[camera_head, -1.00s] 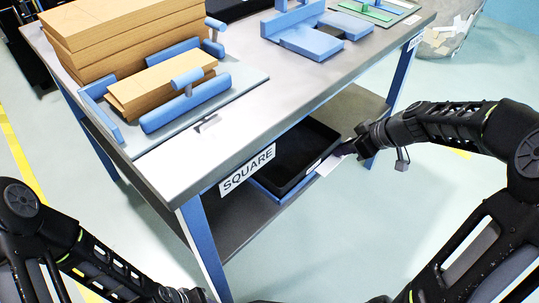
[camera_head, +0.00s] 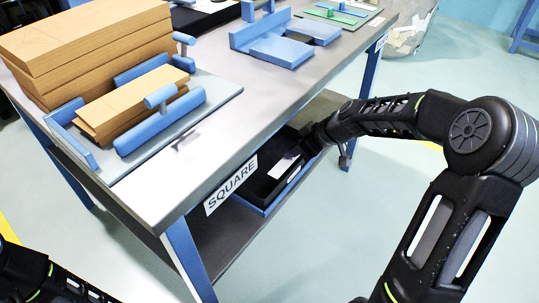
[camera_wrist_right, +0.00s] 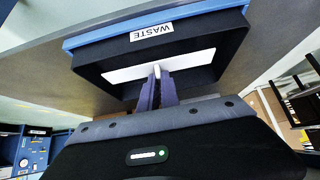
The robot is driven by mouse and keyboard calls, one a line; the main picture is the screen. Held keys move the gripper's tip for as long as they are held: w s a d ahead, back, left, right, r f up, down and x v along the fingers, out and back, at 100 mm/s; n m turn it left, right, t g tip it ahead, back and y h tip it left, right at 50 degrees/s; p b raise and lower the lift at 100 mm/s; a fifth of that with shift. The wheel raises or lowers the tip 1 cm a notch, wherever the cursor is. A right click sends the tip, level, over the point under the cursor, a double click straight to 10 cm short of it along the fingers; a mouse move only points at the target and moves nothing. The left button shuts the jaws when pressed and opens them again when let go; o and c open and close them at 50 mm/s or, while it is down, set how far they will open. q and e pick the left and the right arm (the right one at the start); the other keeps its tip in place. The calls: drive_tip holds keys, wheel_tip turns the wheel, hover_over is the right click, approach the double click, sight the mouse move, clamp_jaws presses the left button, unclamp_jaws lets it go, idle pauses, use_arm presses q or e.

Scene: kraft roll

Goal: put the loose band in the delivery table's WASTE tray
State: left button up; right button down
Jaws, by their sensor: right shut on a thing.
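The loose band (camera_wrist_right: 198,58) is a flat white strip. In the right wrist view the fingers of my right gripper (camera_wrist_right: 157,74) are shut on its middle, and it spans most of the tray opening. The black WASTE tray (camera_wrist_right: 228,50), on a blue base with a WASTE label, surrounds the strip in that view. In the head view the tray (camera_head: 256,190) sits on the lower shelf under the table top, with the band (camera_head: 284,167) over its opening. My right gripper (camera_head: 302,150) is at the tray's right end; its fingers are hard to make out there. My left gripper is out of view.
The delivery table's top (camera_head: 215,130) overhangs the tray, with a SQUARE label (camera_head: 231,185) on its edge. On top are a cardboard stack (camera_head: 95,45), a blue fixture (camera_head: 160,125) holding card, and blue blocks (camera_head: 280,48).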

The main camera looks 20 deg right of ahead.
drive_tip(key=w, duration=0.1)
drive_tip(key=w+a+f, duration=0.2)
drive_tip(key=w, duration=0.1)
drive_tip(key=shift+w+a+f+b, duration=0.1)
drive_tip(key=shift+a+f+b, duration=0.1)
drive_tip(key=shift+f+b, duration=0.1)
drive_tip(key=shift+w+a+f+b, duration=0.25)
drive_tip(key=shift+w+a+f, duration=0.2)
drive_tip(key=shift+w+f, duration=0.15)
drive_tip(key=shift+w+a+f+b, duration=0.25)
drive_tip(key=shift+w+a+f, duration=0.15)
drive_tip(key=shift+w+f, duration=0.15)
drive_tip(key=shift+w, duration=0.2)
drive_tip(key=shift+f+b, duration=0.55)
drive_tip(key=shift+b, duration=0.1)
drive_tip(key=shift+f, duration=0.1)
drive_tip(key=c, duration=1.6)
unclamp_jaws()
